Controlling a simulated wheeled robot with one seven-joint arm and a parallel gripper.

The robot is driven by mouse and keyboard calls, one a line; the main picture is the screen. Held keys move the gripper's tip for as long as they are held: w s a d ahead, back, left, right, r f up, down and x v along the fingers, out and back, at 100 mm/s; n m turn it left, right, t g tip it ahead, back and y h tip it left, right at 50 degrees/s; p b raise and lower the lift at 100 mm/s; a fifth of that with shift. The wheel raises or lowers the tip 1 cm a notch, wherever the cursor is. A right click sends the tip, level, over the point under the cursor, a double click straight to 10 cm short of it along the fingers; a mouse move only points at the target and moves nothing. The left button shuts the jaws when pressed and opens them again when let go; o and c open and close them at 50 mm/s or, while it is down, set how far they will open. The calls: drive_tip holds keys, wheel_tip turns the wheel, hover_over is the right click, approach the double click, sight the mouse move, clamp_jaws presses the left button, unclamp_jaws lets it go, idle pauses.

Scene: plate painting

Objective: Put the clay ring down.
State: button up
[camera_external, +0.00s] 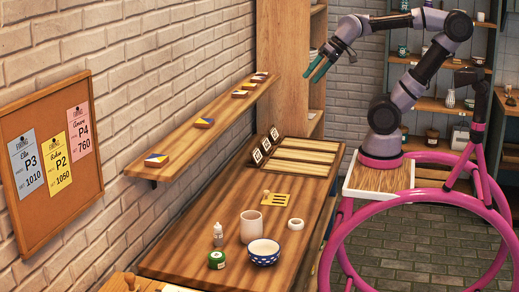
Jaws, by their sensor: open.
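A small pale clay ring (296,224) lies flat on the wooden table (190,240), to the right of a light clay cup. My gripper (318,72) is at the top of the view, high above the far end of the table and well away from the ring. Its teal fingers are apart, and I see nothing between them.
Dark-framed cards (266,146) and a slatted board (305,160) are behind. A shelf (215,125) runs along the brick wall.

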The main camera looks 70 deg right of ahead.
drive_tip(key=shift+s+d, duration=0.55)
drive_tip(key=shift+s, duration=0.05)
drive_tip(key=shift+s+d+h, duration=0.15)
drive_tip(key=shift+h, duration=0.15)
drive_tip(key=shift+c, duration=1.2)
drive_tip(key=shift+f, duration=0.1)
clamp_jaws()
drive_tip(key=w+a+f+n+g+h, duration=0.25)
drive_tip(key=w+f+n+g, duration=0.2)
drive_tip(key=f+n, duration=0.5)
drive_tip(key=n+g, duration=0.6)
drive_tip(key=n, duration=2.7)
hover_over(309, 226)
wheel_tip(309, 226, down, 30)
drive_tip(key=shift+n+h, duration=0.25)
wheel_tip(309, 226, down, 9)
drive_tip(key=shift+a+f, duration=0.15)
drive_tip(key=shift+f, duration=0.05)
drive_tip(key=shift+w+a, duration=0.2)
drive_tip(key=shift+w, duration=0.4)
